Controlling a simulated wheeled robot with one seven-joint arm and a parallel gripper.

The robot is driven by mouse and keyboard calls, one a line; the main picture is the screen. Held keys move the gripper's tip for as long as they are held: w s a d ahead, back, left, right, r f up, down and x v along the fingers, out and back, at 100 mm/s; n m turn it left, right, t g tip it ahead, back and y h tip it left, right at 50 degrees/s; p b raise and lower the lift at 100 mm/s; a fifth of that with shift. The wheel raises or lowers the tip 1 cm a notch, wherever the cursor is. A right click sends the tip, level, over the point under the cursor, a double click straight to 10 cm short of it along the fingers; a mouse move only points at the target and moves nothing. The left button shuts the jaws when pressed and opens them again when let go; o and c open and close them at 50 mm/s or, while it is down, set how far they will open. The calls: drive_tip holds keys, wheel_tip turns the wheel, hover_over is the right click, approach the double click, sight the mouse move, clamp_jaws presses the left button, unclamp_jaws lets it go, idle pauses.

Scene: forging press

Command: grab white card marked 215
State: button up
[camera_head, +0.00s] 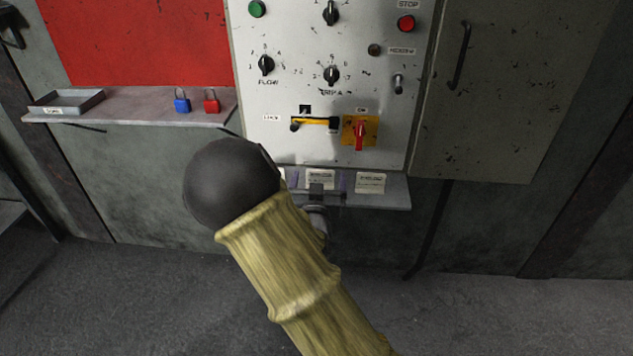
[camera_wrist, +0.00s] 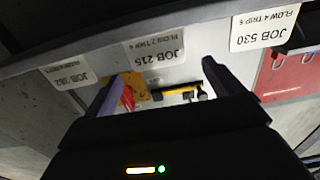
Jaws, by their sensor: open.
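In the head view my gripper (camera_head: 318,186) is at the ledge front, partly hidden by my arm. Whether the fingers touch the card cannot be told.
A JOB 530 card (camera_wrist: 264,27) and another job card (camera_wrist: 67,77) flank it. The ledge (camera_head: 397,199) sits beneath a control panel (camera_head: 290,100) with a yellow lever (camera_head: 318,121) and red switch (camera_head: 360,135). Padlocks (camera_head: 182,103) and a tray (camera_head: 66,102) rest on a left shelf.

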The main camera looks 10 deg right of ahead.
sight(320, 172)
drive_tip(key=shift+w+d, duration=0.2)
drive_tip(key=shift+w, duration=0.4)
drive_tip(key=shift+a, duration=0.1)
drive_tip(key=shift+d, duration=0.2)
drive_tip(key=shift+w+d, duration=0.1)
drive_tip(key=shift+w, duration=0.05)
drive_tip(key=shift+w+d+f, duration=0.1)
drive_tip(key=shift+w, duration=0.25)
drive_tip(key=shift+x, duration=2)
drive_tip(key=shift+f, duration=0.1)
